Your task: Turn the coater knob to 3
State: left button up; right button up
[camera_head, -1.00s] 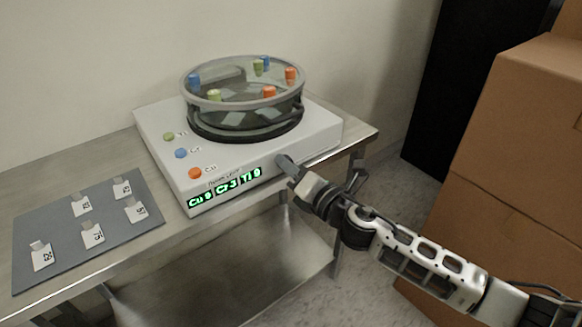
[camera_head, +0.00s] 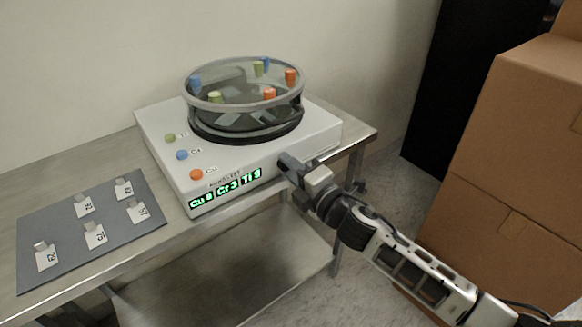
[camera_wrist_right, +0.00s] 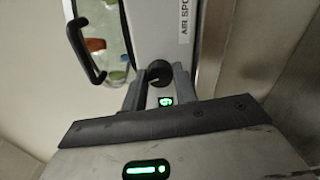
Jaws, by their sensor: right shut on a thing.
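The coater is a pale grey box (camera_head: 320,137) on a metal table, with a round clear chamber (camera_head: 244,100) on top. Its front green display (camera_head: 225,190) seems to read Cu 8, Cr 3 and Ti 9, though the digits are small. In the right wrist view the black round knob (camera_wrist_right: 159,73) is between my right fingers, just above a green digit (camera_wrist_right: 165,101). My right gripper (camera_head: 284,163) is at the right part of the coater's front face, shut on the knob; in the head view it hides the knob. My left gripper is not in view.
Green, blue and orange buttons (camera_head: 182,155) line the coater's left top. A dark grey mat (camera_head: 70,250) with several small labelled pieces lies at left. Brown cardboard boxes (camera_head: 525,150) stand close on the right, beyond my right arm. A lower metal shelf (camera_head: 230,260) is below.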

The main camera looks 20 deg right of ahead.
dwell(0.3)
jog(key=o, duration=1)
jog(key=shift+c, duration=0.2)
jog(key=shift+s, duration=0.1)
pick_arm(q)
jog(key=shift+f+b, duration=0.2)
jog(key=shift+b, duration=0.65)
pick_arm(e)
jog(key=v, duration=1.6)
